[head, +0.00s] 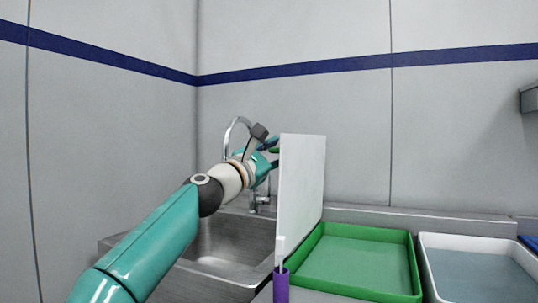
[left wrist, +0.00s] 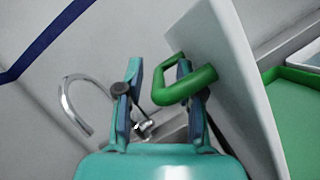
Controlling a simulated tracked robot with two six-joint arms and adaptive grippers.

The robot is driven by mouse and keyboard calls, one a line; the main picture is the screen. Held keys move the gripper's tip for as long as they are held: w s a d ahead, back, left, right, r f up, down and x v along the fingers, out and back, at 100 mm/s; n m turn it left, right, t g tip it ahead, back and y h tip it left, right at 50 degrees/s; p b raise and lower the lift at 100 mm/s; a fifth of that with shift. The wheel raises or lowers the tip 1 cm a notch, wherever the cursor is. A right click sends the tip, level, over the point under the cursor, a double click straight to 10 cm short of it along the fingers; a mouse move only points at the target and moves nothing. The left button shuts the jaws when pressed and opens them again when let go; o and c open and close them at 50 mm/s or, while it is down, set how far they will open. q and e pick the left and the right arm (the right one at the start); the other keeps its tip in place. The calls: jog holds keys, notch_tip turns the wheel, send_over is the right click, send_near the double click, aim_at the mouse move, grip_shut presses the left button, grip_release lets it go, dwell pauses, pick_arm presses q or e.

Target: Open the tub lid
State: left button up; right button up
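The lid is a flat white panel (head: 304,185) standing nearly upright beside the left edge of a shallow green tub (head: 414,262). It also shows in the left wrist view (left wrist: 215,50), with a green loop handle (left wrist: 186,92) on its left face. My left gripper (head: 272,155) is on the lid's left side, at the handle. In the left wrist view the fingers of my left gripper (left wrist: 158,72) are apart. The right finger is at the handle's loop; the left finger is clear of it. My right gripper is not in view.
A steel sink (head: 232,240) with a curved faucet (head: 234,125) lies behind and below my left arm. A white tray (head: 425,240) stands right of the green tub. A purple upright piece (head: 281,286) is at the lid's near lower edge. Grey walls close off the back.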

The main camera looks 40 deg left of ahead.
pick_arm(q)
jog(key=shift+s, duration=0.1)
jog(key=v, duration=1.1)
jog(key=shift+s+f, duration=0.2)
jog(key=shift+s, duration=0.15)
